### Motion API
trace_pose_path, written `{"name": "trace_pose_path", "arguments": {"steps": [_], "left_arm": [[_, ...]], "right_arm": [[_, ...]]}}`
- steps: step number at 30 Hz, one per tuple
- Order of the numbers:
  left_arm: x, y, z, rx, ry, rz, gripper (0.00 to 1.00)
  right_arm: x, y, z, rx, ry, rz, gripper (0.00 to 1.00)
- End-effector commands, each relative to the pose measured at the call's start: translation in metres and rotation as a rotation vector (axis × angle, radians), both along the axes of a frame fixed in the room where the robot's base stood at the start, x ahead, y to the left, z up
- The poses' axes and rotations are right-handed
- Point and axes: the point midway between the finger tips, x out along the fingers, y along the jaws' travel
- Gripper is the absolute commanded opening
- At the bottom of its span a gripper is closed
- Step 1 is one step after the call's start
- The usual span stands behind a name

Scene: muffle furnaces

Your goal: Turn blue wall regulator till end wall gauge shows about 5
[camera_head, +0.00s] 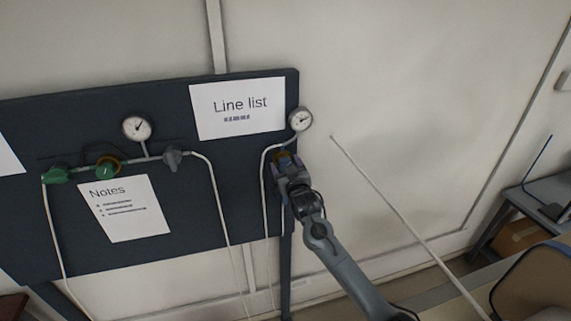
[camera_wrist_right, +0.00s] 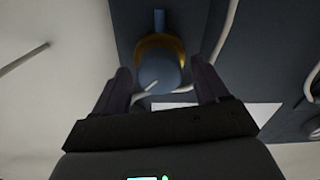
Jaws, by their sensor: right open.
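The blue wall regulator (camera_wrist_right: 160,70) shows in the right wrist view as a round blue knob with a yellow-brown ring behind it. A pale pointer mark lies across its face. The end wall gauge (camera_head: 300,119) is a round white dial at the board's right edge in the head view; its reading is too small to tell. My right gripper (camera_head: 288,168) is at the regulator, just below that gauge, and hides most of it. In the right wrist view my right gripper's fingers (camera_wrist_right: 160,88) are open, one on each side of the knob, with gaps visible. My left gripper is not in view.
The dark board (camera_head: 200,250) carries another gauge (camera_head: 137,128), a green knob (camera_head: 107,168), a grey valve (camera_head: 172,158) and paper sheets. White hoses hang down from the fittings. A thin pale rod (camera_head: 400,215) slants at right. A chair and a side table stand far right.

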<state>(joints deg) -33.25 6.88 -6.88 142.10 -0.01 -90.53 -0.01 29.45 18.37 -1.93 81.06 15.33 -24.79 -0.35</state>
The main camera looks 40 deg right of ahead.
Motion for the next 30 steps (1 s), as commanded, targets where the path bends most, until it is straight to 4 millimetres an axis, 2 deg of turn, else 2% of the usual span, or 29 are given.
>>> {"name": "trace_pose_path", "arguments": {"steps": [13,23,26,30], "left_arm": [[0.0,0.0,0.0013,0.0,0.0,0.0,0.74],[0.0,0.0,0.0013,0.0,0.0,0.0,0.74],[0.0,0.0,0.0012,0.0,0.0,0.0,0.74],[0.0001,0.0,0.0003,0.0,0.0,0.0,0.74]], "right_arm": [[0.0059,-0.0022,-0.0003,0.0,0.0,0.001,0.74],[0.0058,-0.0022,-0.0004,0.0,0.001,0.001,0.23],[0.0058,-0.0019,-0.0005,0.015,-0.005,0.001,0.21],[0.0058,-0.0019,-0.0007,0.147,-0.058,0.001,0.21]]}}
